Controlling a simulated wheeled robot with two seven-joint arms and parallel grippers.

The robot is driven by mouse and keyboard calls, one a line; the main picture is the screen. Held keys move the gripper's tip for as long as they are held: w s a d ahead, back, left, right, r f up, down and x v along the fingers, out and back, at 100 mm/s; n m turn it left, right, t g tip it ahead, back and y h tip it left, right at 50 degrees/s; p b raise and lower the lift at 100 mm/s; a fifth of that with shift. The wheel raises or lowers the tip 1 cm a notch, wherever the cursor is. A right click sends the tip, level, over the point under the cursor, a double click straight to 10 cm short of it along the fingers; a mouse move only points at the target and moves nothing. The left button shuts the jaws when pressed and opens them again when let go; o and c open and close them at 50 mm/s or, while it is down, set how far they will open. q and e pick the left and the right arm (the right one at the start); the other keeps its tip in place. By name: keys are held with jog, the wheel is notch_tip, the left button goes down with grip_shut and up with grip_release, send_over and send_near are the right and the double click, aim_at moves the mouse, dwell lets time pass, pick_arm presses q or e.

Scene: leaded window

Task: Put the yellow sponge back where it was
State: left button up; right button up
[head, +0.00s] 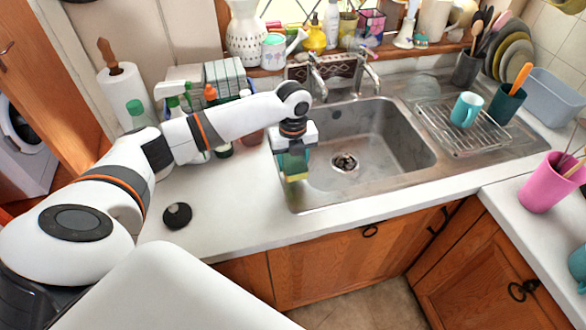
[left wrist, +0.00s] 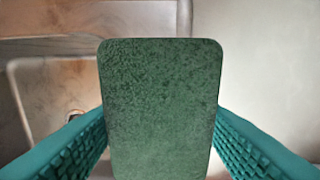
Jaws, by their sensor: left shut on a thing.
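My left gripper (head: 293,165) is shut on the yellow sponge (head: 296,178), at the left edge of the sink. In the head view only a yellow strip of the sponge shows below the fingers. In the left wrist view the sponge's green scouring face (left wrist: 160,110) fills the middle, with a teal finger on each side. I cannot tell whether the sponge touches the surface below it. My right gripper is not in view.
The steel sink (head: 385,140) is empty around its drain. A drying rack (head: 462,135) with a light-blue mug (head: 466,109) stands to its right. Several bottles and a paper roll (head: 124,90) stand behind my left arm. A black round object (head: 177,215) lies on the counter, whose front left is clear.

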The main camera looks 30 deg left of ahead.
aim_at(293, 170)
pick_arm(q)
notch_tip(293, 170, down, 4)
jog(key=shift+r+p, duration=0.15)
jog(key=shift+p, duration=0.25)
jog(key=shift+f, duration=0.3)
jog(key=shift+f, duration=0.1)
jog(key=shift+f, duration=0.1)
jog(key=o, duration=0.9)
